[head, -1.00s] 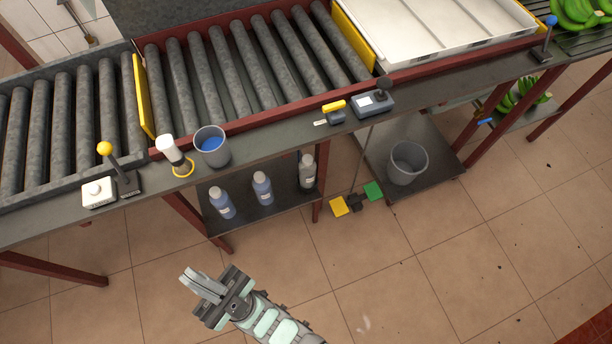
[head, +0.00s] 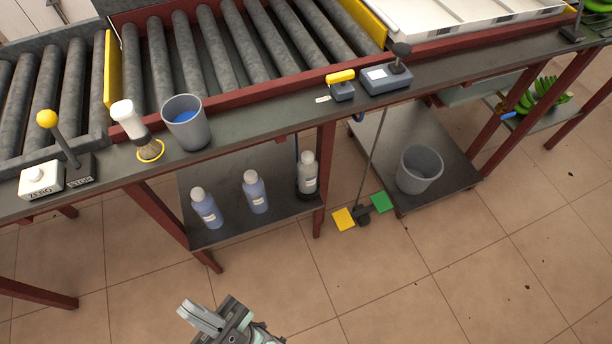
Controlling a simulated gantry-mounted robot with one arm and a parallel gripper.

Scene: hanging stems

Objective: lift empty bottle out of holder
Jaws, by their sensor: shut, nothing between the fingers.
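Two blue-filled bottles, one at the left (head: 206,208) and one in the middle (head: 255,192), stand upright on the lower shelf (head: 235,232). A pale grey bottle (head: 308,174) without visible blue stands upright at that shelf's right end, by the red leg; I cannot tell whether its dark base is a holder. A white cylinder (head: 124,118) with a dark lower part leans at a yellow ring (head: 151,150) on the ledge; I cannot tell whether it is a bottle. My gripper (head: 192,313) is shut and empty, in front of the shelf and apart from all bottles.
The grey ledge holds a cup with blue contents (head: 185,124), a yellow-knobbed lever (head: 62,138), a white box (head: 41,180) and a control box (head: 386,78). Red legs (head: 325,180) frame the shelf. Front floor is clear.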

